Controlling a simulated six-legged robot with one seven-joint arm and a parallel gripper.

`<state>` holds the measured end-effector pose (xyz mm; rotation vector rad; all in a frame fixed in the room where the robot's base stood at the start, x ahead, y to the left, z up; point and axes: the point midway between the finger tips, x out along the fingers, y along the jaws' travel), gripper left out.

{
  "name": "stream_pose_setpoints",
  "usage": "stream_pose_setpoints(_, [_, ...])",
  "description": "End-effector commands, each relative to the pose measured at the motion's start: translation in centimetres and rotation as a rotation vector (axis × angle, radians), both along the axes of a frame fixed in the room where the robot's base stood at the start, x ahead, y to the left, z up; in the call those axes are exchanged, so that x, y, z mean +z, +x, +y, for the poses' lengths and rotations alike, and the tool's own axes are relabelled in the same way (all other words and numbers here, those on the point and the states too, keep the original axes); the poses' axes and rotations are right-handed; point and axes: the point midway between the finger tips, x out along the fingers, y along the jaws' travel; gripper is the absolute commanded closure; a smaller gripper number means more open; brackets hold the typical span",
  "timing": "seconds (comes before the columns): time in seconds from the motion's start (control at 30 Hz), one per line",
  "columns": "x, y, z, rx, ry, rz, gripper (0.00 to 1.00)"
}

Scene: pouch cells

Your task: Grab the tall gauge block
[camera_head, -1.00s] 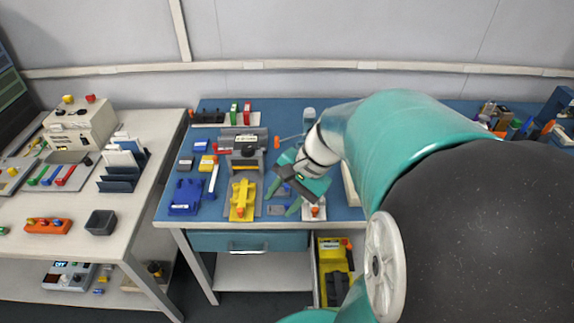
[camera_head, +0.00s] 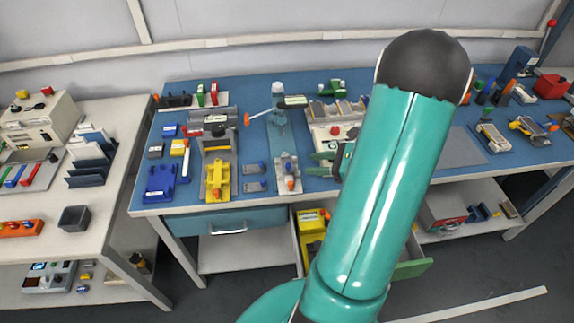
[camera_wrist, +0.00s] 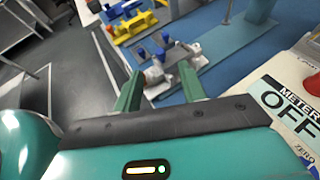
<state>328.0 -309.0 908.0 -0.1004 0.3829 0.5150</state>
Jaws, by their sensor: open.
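I cannot single out the tall gauge block with certainty. My gripper (camera_head: 320,163) is open and appears empty, just right of the stand and in front of the meter box (camera_head: 349,131). In the wrist view, my two green fingers (camera_wrist: 160,84) are spread apart. My arm hides part of the bench.
An open drawer with a yellow item (camera_head: 312,228) juts from the bench front. The meter box, labelled OFF, is close on the right in the wrist view (camera_wrist: 285,103).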

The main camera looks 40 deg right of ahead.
Motion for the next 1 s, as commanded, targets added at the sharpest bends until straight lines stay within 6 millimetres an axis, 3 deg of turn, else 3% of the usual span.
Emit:
stream_pose_setpoints(0.13, [-1.1,2.2,1.4,0.003,0.001,0.001,0.59])
stream_pose_setpoints(0.43, [-2.0,4.1,2.5,0.004,-0.001,0.001,0.59])
stream_pose_setpoints(0.7, [-3.4,7.2,4.2,0.004,-0.001,0.001,0.59])
stream_pose_setpoints(0.97, [-3.6,7.6,4.4,0.002,-0.003,0.0,0.59])
stream_pose_setpoints(1.0, [-3.6,7.6,4.4,0.002,-0.003,0.0,0.67])
